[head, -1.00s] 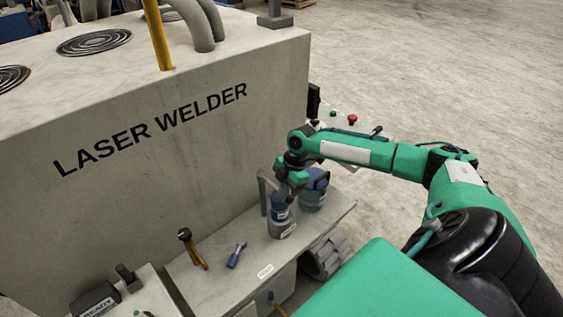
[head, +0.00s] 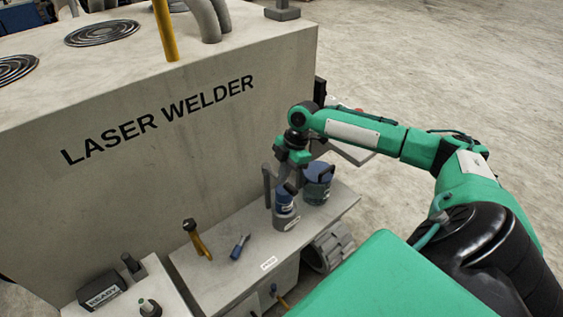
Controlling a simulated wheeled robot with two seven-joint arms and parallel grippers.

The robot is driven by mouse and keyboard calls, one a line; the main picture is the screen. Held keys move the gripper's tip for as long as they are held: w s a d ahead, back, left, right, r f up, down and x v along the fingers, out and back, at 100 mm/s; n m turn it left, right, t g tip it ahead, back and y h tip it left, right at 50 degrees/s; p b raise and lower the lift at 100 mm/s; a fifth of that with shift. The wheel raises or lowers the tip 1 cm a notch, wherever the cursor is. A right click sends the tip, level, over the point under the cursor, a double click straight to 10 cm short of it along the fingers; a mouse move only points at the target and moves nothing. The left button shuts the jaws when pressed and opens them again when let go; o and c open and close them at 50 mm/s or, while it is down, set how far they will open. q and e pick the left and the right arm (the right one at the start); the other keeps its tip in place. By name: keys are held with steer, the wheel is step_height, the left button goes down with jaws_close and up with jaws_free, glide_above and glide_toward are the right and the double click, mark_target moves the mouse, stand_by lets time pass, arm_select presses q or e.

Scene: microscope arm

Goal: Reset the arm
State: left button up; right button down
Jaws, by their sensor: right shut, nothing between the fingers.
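The grey laser welder (head: 200,160) fills the left and middle of the head view. At the right end of its front shelf stand a blue-and-grey cylinder (head: 285,210) and a second blue cylindrical part (head: 317,185). A thin grey upright (head: 267,182) stands beside the first cylinder. I cannot tell for sure which of these parts is the microscope arm. My right gripper (head: 288,178) points down just above the blue-and-grey cylinder, close to the upright. It is shut and empty; whether it touches the parts is unclear. My left gripper is not in view.
A yellow-handled tool (head: 198,240) and a small blue tool (head: 239,247) are on the shelf (head: 212,283). A box marked READY (head: 101,292) sits at the lower left. A control panel is partly hidden behind my right arm. Open floor (head: 450,70) lies at the right.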

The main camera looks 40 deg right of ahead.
steer(key=b+v, duration=0.1)
steer(key=v, duration=0.3)
steer(key=shift+w, duration=0.1)
